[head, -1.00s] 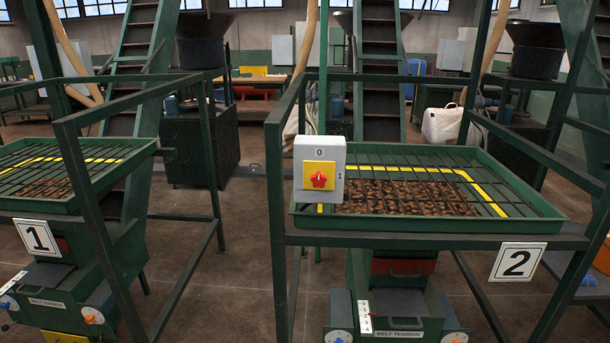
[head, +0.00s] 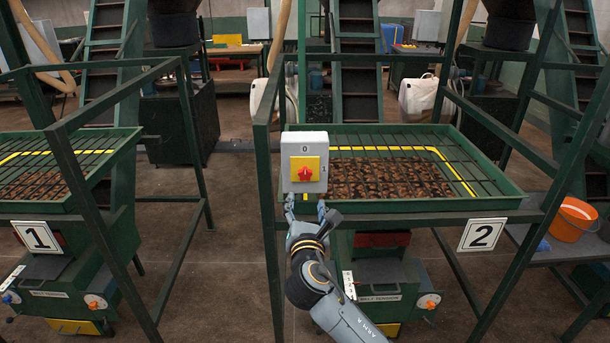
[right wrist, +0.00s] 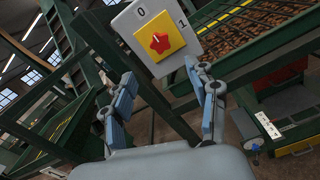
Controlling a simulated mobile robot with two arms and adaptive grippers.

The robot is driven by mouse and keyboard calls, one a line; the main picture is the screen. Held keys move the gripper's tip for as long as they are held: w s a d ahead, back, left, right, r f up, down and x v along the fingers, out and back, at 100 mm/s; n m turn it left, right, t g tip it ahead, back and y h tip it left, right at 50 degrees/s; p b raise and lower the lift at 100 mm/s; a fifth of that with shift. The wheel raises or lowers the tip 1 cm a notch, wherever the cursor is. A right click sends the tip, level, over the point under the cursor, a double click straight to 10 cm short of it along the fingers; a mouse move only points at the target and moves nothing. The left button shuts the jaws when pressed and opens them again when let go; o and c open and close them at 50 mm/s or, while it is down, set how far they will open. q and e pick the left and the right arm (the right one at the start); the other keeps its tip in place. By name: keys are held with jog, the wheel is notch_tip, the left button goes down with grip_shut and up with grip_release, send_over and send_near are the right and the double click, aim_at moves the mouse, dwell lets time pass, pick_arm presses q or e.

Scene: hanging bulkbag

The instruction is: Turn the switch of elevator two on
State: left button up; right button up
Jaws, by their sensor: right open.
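The switch of elevator two is a light grey box (head: 304,145) with a yellow plate and a red star-shaped knob (head: 305,174). My right gripper (head: 306,200) is open and empty, just below the box. In the right wrist view, the red knob (right wrist: 159,43) shows beyond and above the spread fingers (right wrist: 158,75), apart from them. My left gripper is out of view.
Green rails (head: 265,190) stand beside and below the switch. A green tray (head: 480,203) with brown contents under a grid lies behind it. Machine 1 (head: 37,236) is at the left. An orange bucket (head: 572,219) stands at the right. Open floor lies between the machines.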

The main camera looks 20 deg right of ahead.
aim_at(305, 177)
jog(key=p+x, duration=0.1)
jog(key=x, duration=1.1)
jog(key=shift+w+f, duration=0.15)
jog(key=c, duration=1.1)
jog(key=shift+c, duration=0.2)
